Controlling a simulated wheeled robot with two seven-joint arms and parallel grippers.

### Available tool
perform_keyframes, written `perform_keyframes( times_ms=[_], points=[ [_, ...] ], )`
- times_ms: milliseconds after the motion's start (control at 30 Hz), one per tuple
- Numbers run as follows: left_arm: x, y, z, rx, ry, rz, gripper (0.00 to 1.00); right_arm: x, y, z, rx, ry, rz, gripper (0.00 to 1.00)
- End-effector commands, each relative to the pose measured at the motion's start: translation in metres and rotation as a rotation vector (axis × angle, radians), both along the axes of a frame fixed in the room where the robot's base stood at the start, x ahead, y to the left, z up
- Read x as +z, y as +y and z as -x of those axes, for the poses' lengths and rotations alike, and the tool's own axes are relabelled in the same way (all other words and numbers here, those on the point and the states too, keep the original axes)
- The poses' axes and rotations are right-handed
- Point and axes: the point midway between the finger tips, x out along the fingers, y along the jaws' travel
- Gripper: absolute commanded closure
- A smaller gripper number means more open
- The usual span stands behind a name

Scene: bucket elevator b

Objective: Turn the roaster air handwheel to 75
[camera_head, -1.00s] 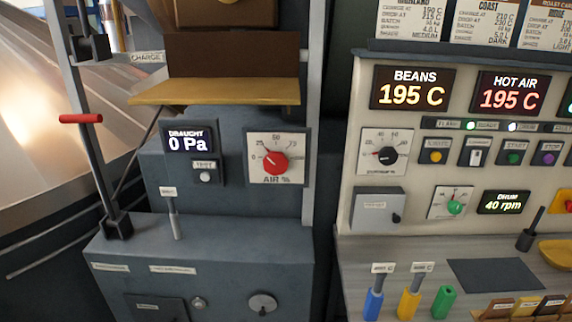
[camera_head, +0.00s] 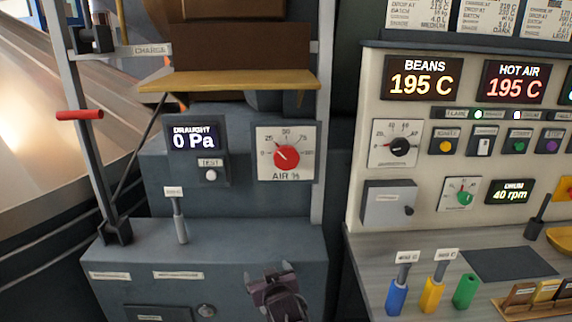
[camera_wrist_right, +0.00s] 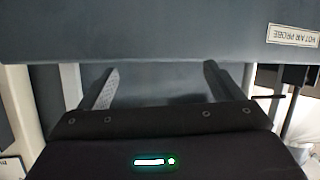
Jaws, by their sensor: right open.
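The roaster air handwheel is a red round knob (camera_head: 287,157) on a white square dial marked AIR %, in the head view. Its pointer tilts up and left, at about the 25 mark. My right gripper (camera_head: 270,274) is low in the head view, below the dial and in front of the grey cabinet, clear of the knob. In the right wrist view its two fingers (camera_wrist_right: 160,74) are apart with nothing between them. The knob does not show in the wrist view. My left gripper is not in view.
A draught display (camera_head: 194,138) reading 0 Pa is left of the dial. A yellow ledge (camera_head: 235,80) juts out above it. A small upright lever (camera_head: 180,222) stands on the cabinet top (camera_head: 235,240). A red-handled lever (camera_head: 80,115) is at left. The control panel (camera_head: 440,150) is at right.

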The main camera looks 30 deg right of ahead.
Motion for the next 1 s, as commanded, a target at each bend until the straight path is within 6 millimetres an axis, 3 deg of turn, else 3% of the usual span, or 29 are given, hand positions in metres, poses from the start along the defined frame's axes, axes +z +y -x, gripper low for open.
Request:
perform_keyframes(
  times_ms=[33,200,400,500,667,1000],
  points=[
    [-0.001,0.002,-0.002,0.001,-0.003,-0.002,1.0,0.019,-0.013,-0.014,-0.027,-0.068,0.022,0.14],
    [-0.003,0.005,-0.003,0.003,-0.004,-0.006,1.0,0.091,-0.046,-0.042,-0.101,-0.309,0.08,0.14],
    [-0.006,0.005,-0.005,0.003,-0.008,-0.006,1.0,0.177,-0.08,-0.056,-0.182,-0.578,0.156,0.14],
    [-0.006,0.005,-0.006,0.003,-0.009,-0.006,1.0,0.208,-0.091,-0.055,-0.212,-0.675,0.189,0.14],
    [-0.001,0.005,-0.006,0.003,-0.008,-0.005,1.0,0.23,-0.102,-0.062,-0.228,-0.726,0.208,0.14],
    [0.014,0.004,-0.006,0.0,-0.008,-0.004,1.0,0.249,-0.127,-0.104,-0.228,-0.723,0.206,0.14]
  ],
)
